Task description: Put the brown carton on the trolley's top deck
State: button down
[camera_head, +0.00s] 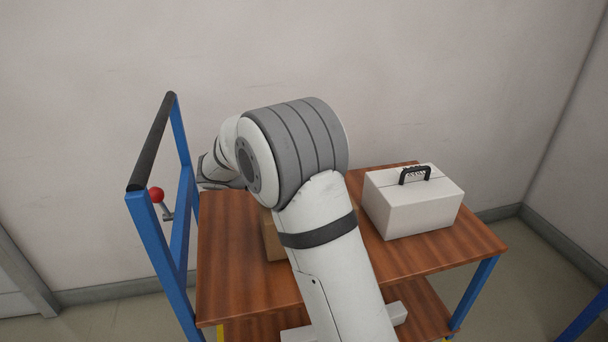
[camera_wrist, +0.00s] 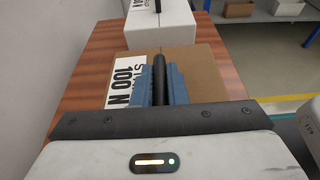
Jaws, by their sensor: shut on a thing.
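The brown carton (camera_head: 273,238) shows in the head view as a small part beside my arm, at the trolley's top deck (camera_head: 232,285). Most of it is hidden behind my arm. In the wrist view the carton (camera_wrist: 208,75) lies below my gripper (camera_wrist: 160,73), with a white label reading "100 N" on its left. The gripper's blue fingers are shut on the carton's black handle (camera_wrist: 159,62). The wooden deck (camera_wrist: 92,62) shows on the carton's left. I cannot tell whether the carton rests on the deck or hangs just above it.
A white case (camera_head: 412,205) with a black handle stands on the deck's right part, close beyond the carton. The blue end frame (camera_head: 180,225) with a black push bar (camera_head: 152,142) and red knob (camera_head: 156,194) rises at the left. A wall stands behind.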

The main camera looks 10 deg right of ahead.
jog(key=shift+f, duration=0.55)
jog(key=c, duration=1.5)
grip_release()
jog(key=shift+o, duration=0.2)
jog(key=p+v, duration=0.2)
jog(key=v, duration=0.5)
jog(key=shift+a+r+p, duration=0.1)
jog(key=shift+a+p, duration=0.15)
jog(key=shift+p, duration=0.05)
